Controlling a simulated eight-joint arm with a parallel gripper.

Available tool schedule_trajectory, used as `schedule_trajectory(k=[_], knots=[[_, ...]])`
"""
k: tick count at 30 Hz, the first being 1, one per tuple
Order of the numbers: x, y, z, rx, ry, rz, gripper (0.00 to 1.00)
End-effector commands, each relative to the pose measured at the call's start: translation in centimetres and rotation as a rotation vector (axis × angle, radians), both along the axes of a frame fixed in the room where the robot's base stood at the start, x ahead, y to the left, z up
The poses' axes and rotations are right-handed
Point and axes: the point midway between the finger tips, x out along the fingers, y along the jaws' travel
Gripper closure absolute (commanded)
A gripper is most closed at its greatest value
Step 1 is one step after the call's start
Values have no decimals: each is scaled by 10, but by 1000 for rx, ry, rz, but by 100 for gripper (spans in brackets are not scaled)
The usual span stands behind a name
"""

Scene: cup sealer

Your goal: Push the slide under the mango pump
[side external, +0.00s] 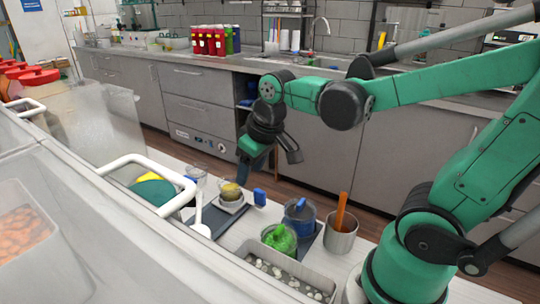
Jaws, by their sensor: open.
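A dark flat slide (209,222) lies on the pale counter near the middle. A small cup with yellowish contents (230,191) stands on a pale square holder (232,204) at the slide. A blue knob (260,196) is just right of the holder and seems to belong to the slide. My gripper (257,162) hangs above and slightly right of the cup, apart from the knob. It is open, and I see nothing held. I cannot clearly pick out the mango pump; a yellow part (150,178) shows behind a white handle on the left, and red pump tops (34,77) stand farther left.
A clear cup (196,178) and a white ladle-like piece (199,212) are left of the holder. A green-filled container (279,238), a blue-lidded jar (299,213) and a metal pot (341,235) with an orange handle stand on the right. White handles (150,164) border the left.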

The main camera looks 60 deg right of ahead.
Motion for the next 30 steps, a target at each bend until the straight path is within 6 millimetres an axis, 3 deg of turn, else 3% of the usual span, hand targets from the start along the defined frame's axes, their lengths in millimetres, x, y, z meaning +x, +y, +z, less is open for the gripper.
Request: schedule_trajectory(k=[6,11,17,30], knots=[[18,-35,-26,16,225,-7,51],[21,-49,-41,35,318,-1,51],[22,-53,-54,44,350,0,51],[22,-52,-99,43,347,1,51]])
